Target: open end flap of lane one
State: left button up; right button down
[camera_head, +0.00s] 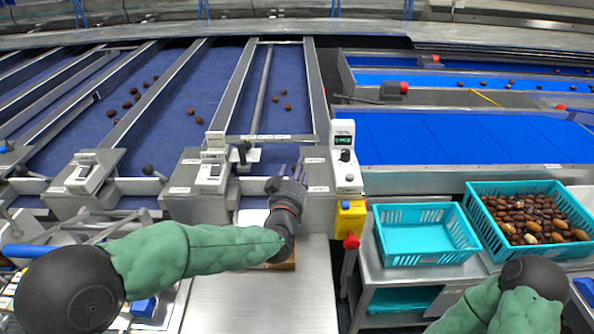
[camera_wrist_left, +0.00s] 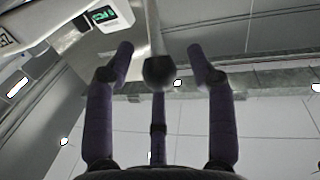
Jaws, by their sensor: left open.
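My left gripper (camera_head: 292,170) is at the front end of the rightmost sorting lane (camera_head: 262,85), its purple fingers pointing away from me. In the left wrist view the fingers (camera_wrist_left: 163,62) are open and spread, with a black ball knob (camera_wrist_left: 159,73) on a grey rod between or just beyond them. No contact shows. In the head view a black knob (camera_head: 243,147) stands at this lane's end, left of the fingertips. The end flap itself is largely hidden by the gripper and housing. My right gripper is out of view.
Other lanes on the left have similar knobs (camera_head: 148,169) and white switch boxes (camera_head: 213,172). A display post (camera_head: 344,140) stands right of the gripper. An empty teal crate (camera_head: 417,255) and a date-filled crate (camera_head: 480,189) stand at the right.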

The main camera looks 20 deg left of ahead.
pick_arm(q)
jog(key=shift+w, duration=0.65)
grip_shut()
